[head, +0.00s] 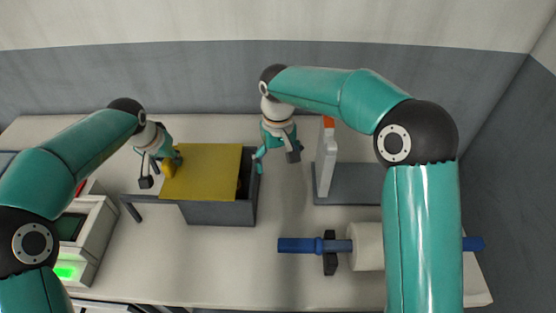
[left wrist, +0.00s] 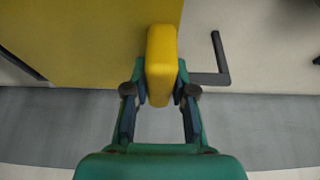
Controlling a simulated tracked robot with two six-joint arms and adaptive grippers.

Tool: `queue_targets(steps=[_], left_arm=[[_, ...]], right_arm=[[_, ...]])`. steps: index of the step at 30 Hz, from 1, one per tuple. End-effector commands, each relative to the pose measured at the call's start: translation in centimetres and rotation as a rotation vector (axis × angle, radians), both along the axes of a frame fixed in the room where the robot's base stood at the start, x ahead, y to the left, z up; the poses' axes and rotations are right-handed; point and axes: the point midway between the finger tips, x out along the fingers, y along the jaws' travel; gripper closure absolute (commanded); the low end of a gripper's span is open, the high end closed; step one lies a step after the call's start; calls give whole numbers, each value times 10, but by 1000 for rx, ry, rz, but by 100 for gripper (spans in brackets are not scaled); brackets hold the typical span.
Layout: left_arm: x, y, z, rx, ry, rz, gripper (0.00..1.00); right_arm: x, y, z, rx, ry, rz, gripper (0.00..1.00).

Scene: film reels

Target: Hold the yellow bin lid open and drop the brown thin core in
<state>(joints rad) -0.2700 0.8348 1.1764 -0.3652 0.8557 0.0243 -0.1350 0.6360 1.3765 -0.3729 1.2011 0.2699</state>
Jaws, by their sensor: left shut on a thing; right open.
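The yellow bin lid (head: 208,165) lies over most of the grey bin (head: 222,214), with a dark strip of the inside showing at its right end. My left gripper (head: 163,169) is shut on the lid's yellow handle (left wrist: 161,62) at the left; the handle sits between both fingers in the left wrist view. My right gripper (head: 277,155) is open, just right of the bin, and looks empty. A small dark brown patch (head: 240,184) shows in the bin's gap; I cannot tell whether it is the brown thin core.
A dark rail bracket (head: 132,209) juts left from the bin. A grey stand with a white upright plate (head: 326,162) is right of my right gripper. A blue rod with a white roll (head: 368,246) lies in front. A machine with a green light (head: 66,272) is at left.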

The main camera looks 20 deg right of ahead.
Motion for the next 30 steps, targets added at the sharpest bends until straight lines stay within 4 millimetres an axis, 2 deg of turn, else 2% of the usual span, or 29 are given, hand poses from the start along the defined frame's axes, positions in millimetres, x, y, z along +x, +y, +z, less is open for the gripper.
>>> queue_targets(steps=[26, 27, 30], left_arm=[[-10, -29, 2, -2, -8, -1, 100], [-10, -28, 3, -2, -8, 1, 70], [-10, -28, 2, -2, -6, 1, 54]], right_arm=[[0, 0, -8, 0, 0, 0, 10], [0, 0, -8, 0, 0, 0, 10], [0, 0, -8, 0, 0, 0, 10]])
